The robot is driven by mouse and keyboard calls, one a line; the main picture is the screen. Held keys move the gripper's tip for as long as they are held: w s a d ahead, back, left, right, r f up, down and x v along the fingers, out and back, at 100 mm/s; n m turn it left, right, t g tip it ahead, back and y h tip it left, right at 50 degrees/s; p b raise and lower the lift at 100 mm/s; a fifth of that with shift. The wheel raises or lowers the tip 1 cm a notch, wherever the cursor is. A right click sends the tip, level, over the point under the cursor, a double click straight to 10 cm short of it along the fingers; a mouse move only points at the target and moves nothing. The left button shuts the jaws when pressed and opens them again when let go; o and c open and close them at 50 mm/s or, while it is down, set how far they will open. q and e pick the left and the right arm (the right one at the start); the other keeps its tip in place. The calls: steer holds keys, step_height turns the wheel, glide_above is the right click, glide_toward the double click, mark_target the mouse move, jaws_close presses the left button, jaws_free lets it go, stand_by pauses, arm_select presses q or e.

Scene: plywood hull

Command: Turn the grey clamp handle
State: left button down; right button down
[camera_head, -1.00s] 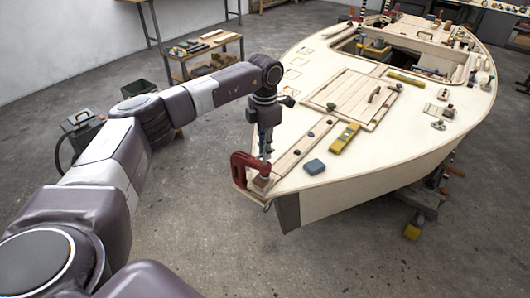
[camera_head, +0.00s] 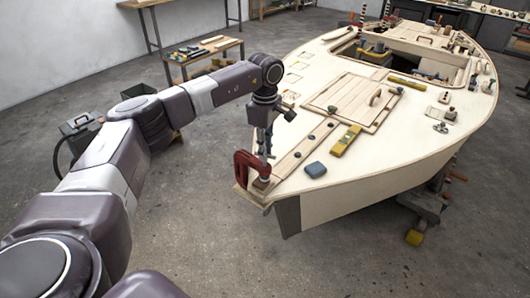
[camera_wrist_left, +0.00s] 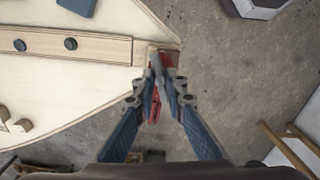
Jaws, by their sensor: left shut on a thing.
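A red clamp (camera_head: 242,172) stands at the near tip of the pale wooden boat deck, at the end of a plank strip. It also shows in the left wrist view (camera_wrist_left: 155,106), partly behind my fingers. My left gripper (camera_head: 265,154) points down just above the clamp's right side, over its screw end. In the left wrist view the fingertips (camera_wrist_left: 159,62) are together at the deck's tip. The gripper is shut on the clamp handle, which is mostly hidden between the fingers. My right gripper is in no view.
A workbench with tools (camera_head: 203,50) stands behind my arm. The floor left of the bow is clear.

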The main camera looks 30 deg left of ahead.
arm_select(q)
steer(key=shift+r+m, duration=0.1)
steer(key=shift+m, duration=1.8)
steer(key=c, duration=1.8)
jaws_free()
steer(key=shift+c, duration=0.2)
step_height(320, 180, up, 12)
